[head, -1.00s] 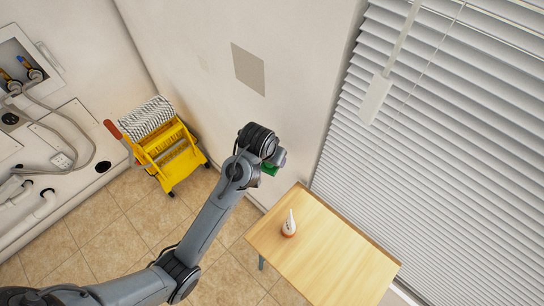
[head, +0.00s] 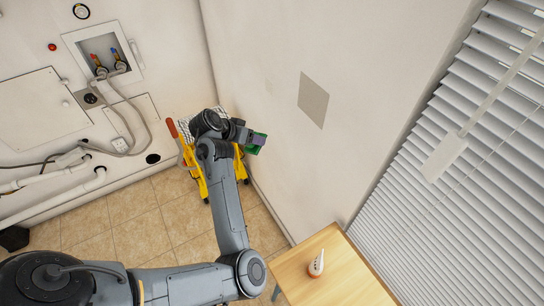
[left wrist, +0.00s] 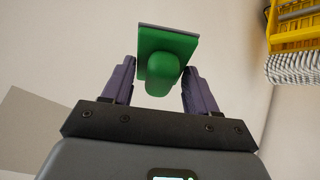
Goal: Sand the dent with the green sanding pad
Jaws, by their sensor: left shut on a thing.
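My left gripper (head: 250,138) is shut on the green sanding pad (head: 257,147), in front of the wall near the corner. In the left wrist view the pad's rounded green handle (left wrist: 163,70) sits between the two dark purple fingers (left wrist: 160,86), with its flat plate at the far side. A grey-beige square (head: 313,99) shows on the wall to the right of the gripper. A fainter small patch (head: 268,86) shows on the wall above the gripper. I cannot tell which mark is the dent. My right gripper is not in view.
A yellow mop wringer (head: 200,185) stands in the corner, partly hidden behind my left arm. Window blinds (head: 470,180) are at the right. Pipes and hoses (head: 125,110) run along the left wall.

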